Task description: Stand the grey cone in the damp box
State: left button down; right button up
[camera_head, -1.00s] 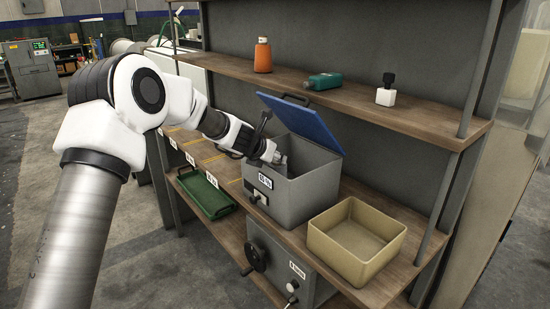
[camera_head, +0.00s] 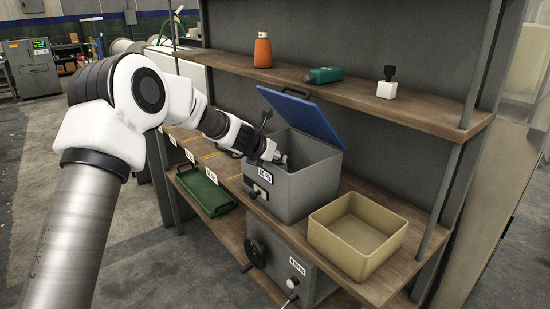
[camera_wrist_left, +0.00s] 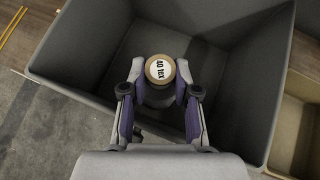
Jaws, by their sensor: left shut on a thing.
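The damp box (camera_head: 305,196) is a grey box on the shelf, with its blue lid (camera_head: 303,116) raised. My left gripper (camera_head: 282,160) reaches in over its near left rim. In the left wrist view my left gripper (camera_wrist_left: 159,100) is shut on the grey cone (camera_wrist_left: 157,98). The cone's round tan top with a "40 tex" label faces the camera. The cone is within the box's walls (camera_wrist_left: 70,80) in that view. The cone's lower end is hidden, so I cannot tell whether it touches the box floor. My right gripper is not in view.
An open beige bin (camera_head: 340,250) stands right of the box, and a green tray (camera_head: 205,190) lies to the left. An orange bottle (camera_head: 263,53), a teal bottle (camera_head: 325,76) and a small white bottle (camera_head: 387,88) stand or lie on the upper shelf (camera_head: 400,105).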

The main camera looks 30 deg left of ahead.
pick_arm(q)
jog(key=shift+s+f, duration=0.1)
jog(key=shift+f, duration=0.2)
jog(key=c, duration=0.8)
grip_release()
jog(key=shift+d, duration=0.25)
